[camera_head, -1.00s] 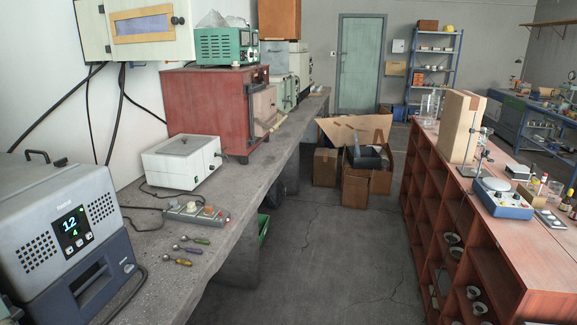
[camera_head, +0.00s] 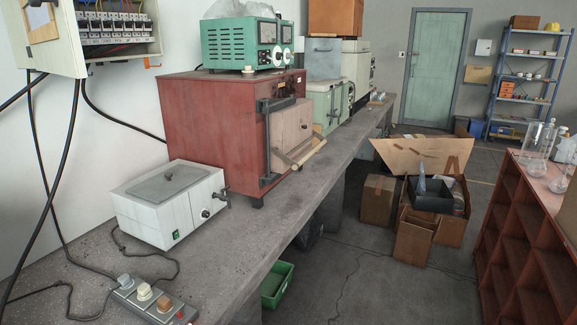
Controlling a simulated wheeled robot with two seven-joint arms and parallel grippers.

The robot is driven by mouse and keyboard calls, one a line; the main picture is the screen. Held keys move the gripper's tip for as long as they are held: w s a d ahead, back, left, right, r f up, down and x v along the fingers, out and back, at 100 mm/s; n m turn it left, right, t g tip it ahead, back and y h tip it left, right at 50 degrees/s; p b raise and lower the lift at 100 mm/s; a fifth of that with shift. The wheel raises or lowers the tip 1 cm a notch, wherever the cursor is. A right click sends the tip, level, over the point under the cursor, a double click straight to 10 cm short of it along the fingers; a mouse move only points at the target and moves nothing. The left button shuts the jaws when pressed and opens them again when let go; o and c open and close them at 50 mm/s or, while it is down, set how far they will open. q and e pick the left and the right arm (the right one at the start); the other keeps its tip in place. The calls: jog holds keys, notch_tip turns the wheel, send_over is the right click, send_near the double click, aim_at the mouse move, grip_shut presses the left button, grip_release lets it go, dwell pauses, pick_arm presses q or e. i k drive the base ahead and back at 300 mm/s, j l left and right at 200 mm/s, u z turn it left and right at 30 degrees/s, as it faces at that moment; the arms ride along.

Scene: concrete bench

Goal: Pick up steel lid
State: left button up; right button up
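The bath stands on the concrete bench (camera_head: 240,222) at the left. Neither of my grippers is in view.
A red furnace (camera_head: 212,125) stands behind the bath, with a green power unit (camera_head: 242,43) on top. A power strip (camera_head: 150,300) with cables lies in front. Cardboard boxes (camera_head: 412,228) and a green bin (camera_head: 277,285) are on the floor. Red shelving (camera_head: 515,230) stands at the right.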

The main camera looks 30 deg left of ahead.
aim_at(157, 189)
jog(key=i+u, duration=0.15)
jog(key=i, duration=0.55)
jog(key=i+l+u, duration=0.15)
jog(key=i, duration=0.5)
jog(key=i+u, duration=0.25)
jog(key=u, duration=0.2)
jog(key=i+l+u, duration=0.2)
jog(key=u, duration=0.25)
jog(key=i+l+u, duration=0.25)
jog(key=u, duration=0.2)
jog(key=i+l+u, duration=0.15)
jog(key=l+u, duration=0.3)
jog(key=i+j, duration=0.05)
jog(key=j, duration=0.1)
